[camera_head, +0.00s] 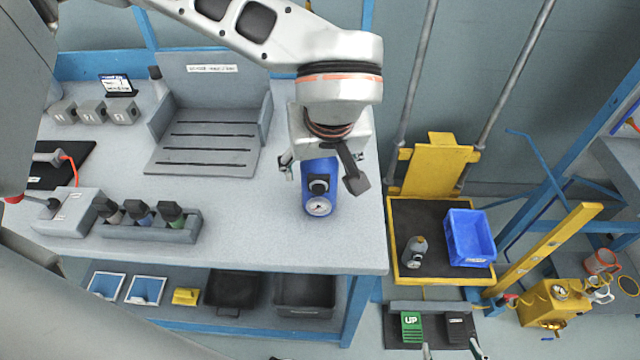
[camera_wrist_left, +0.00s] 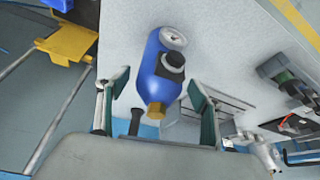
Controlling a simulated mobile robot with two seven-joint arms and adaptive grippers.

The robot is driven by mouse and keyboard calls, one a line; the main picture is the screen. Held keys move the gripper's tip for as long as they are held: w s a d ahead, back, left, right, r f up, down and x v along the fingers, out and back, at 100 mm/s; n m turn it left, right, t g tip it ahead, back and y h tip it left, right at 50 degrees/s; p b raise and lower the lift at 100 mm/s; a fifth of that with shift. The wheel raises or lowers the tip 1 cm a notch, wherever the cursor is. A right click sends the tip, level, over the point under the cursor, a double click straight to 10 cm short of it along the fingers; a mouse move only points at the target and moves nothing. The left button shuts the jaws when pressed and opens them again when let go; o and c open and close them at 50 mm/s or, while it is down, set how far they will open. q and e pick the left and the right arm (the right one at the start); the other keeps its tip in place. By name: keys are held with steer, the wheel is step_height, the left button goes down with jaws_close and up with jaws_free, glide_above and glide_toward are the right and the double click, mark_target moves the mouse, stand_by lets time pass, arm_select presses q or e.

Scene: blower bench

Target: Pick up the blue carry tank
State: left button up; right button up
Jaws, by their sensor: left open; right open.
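The blue carry tank (camera_head: 322,178) is on the grey bench top near its right front corner, with a round dial and a black fitting. The left wrist view shows the tank (camera_wrist_left: 160,75) with a brass end toward my gripper. My left gripper (camera_head: 320,174) is above it in the head view and hides part of it. In the left wrist view, the open fingers of my left gripper (camera_wrist_left: 157,98) stand on either side of the tank, with gaps visible. My right gripper (camera_head: 451,349) shows only its open fingertips at the bottom edge.
A grey rack of bottles (camera_head: 150,222) and a slotted grey fixture (camera_head: 205,140) stand left of the tank. The bench top just around the tank is clear. Right of the bench, a yellow lift cart (camera_head: 440,281) carries a blue bin (camera_head: 470,238) and a small bottle (camera_head: 414,252).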

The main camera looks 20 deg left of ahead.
arm_select(q)
steer(key=shift+w+f, duration=0.15)
steer(key=shift+f, duration=0.2)
jaws_close()
steer(key=shift+r, duration=0.15)
